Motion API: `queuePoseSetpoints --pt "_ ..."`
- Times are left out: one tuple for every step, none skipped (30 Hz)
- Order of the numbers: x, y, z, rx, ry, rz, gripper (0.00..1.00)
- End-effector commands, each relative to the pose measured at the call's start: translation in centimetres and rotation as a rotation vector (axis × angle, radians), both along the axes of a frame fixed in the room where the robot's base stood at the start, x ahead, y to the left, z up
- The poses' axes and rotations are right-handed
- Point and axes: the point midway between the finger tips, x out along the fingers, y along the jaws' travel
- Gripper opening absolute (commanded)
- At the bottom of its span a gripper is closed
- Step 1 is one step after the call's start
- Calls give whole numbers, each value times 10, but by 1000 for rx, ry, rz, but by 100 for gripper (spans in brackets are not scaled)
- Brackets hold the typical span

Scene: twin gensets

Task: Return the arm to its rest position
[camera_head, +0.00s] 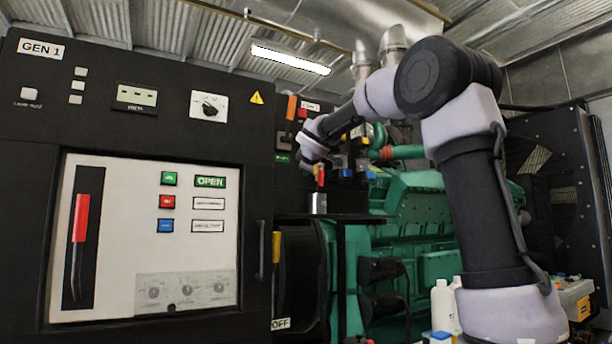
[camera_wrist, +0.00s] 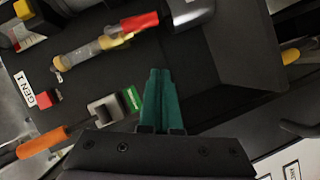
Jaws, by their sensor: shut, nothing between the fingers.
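My arm rises at the right of the head view, bends at a high elbow and reaches left to a dark panel beside the GEN 1 cabinet (camera_head: 140,85). My gripper (camera_head: 310,163) is at its far end, small and partly lost against the dark panel. In the wrist view the two green fingers of my gripper (camera_wrist: 159,72) lie together, shut and empty. They point at a black panel (camera_wrist: 225,60) with a "GEN 1" label (camera_wrist: 40,99), a red button (camera_wrist: 48,97), a green label (camera_wrist: 131,98) and an orange handle (camera_wrist: 42,143). Whether the fingertips touch the panel cannot be told.
A red and yellow handled part (camera_wrist: 110,38) joins a grey cylinder (camera_wrist: 187,12) near the fingers. The green engine (camera_head: 425,225) stands behind my arm. White bottles (camera_head: 442,305) stand low beside my arm, and a dark radiator frame (camera_head: 560,190) is at the right.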

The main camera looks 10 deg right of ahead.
Motion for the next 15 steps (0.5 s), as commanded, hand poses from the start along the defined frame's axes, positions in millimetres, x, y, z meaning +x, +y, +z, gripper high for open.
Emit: queuePoseSetpoints --pt "-10 2 2 0 -2 4 0" --pt "-15 3 1 0 -1 4 0" --pt "-21 4 2 -1 -1 3 0" --pt "-25 4 2 0 0 2 0" --pt "-28 4 2 0 -1 2 0" --pt "-32 5 3 0 -1 2 0" --pt "-34 5 3 -1 -1 2 0" --pt "-36 5 2 -2 -1 2 0" --pt "-38 6 2 -2 0 1 0" --pt "-39 6 2 -1 1 2 0" --pt "-40 6 2 -1 0 1 0" --pt "-40 6 2 -1 0 1 0" --pt "-40 6 2 -1 0 1 0" --pt "-40 6 2 -1 0 1 0" --pt "-40 6 2 0 0 1 0"
